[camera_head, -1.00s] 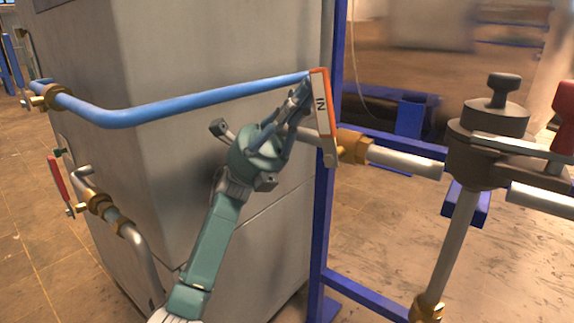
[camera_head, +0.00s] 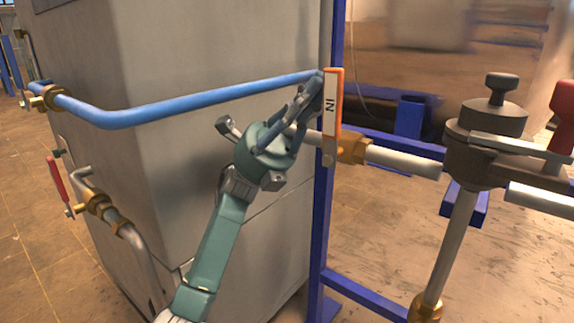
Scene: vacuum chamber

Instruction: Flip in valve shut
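Another finger (camera_head: 226,127) is spread away to the left, so the gripper is open. Whether a finger presses on the lever is hard to tell. My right gripper is not in view.
A grey cabinet (camera_head: 215,60) stands behind my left arm, with a blue pipe (camera_head: 190,105) across it. A red-handled valve (camera_head: 59,183) is at the left. A dark valve body (camera_head: 478,147) and pipes stand at the right. Blue frame posts (camera_head: 322,230) rise behind the lever.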

